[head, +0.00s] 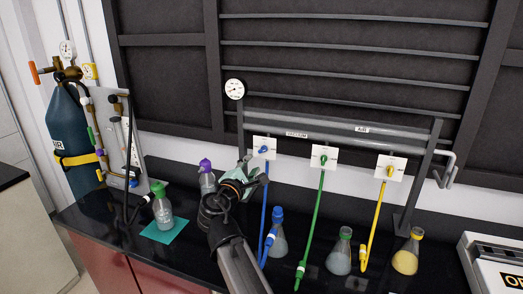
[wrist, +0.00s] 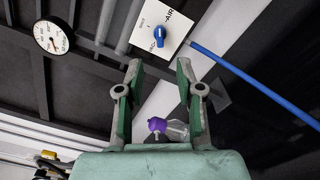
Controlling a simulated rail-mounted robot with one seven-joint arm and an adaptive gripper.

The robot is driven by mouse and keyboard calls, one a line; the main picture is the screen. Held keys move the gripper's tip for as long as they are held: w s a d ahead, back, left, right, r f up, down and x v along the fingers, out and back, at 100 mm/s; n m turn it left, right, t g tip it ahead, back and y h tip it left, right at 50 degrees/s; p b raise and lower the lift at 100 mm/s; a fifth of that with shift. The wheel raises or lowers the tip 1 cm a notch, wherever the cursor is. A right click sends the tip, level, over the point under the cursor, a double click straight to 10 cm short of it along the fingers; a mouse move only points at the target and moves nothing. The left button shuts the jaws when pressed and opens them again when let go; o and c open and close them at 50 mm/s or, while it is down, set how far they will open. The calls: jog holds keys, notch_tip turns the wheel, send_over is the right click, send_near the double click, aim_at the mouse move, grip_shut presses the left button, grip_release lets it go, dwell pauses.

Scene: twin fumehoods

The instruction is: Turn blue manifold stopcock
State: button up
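The blue manifold stopcock (head: 263,150) sits on a white square plate (head: 269,142) at the left end of the manifold, with a blue hose (head: 264,215) hanging below it. In the wrist view the blue stopcock (wrist: 160,34) is near the top, on its white plate with printed labels, one reading AIR. My gripper (head: 256,174) is in front of the manifold, just below and left of the stopcock in the head view. In the wrist view my gripper (wrist: 160,75) is open, with nothing between its fingertips. The stopcock appears beyond the fingertips, apart from them.
Green (head: 323,158) and yellow (head: 389,170) stopcocks with hoses are to the right. A purple-capped flask (head: 206,175), a blue-capped flask (head: 278,235) and other flasks stand on the black bench. A pressure gauge (head: 235,89) is at upper left of the manifold.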

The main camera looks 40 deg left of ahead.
aim_at(262, 151)
jog(key=p+x, duration=0.2)
jog(key=x, duration=0.8)
grip_shut()
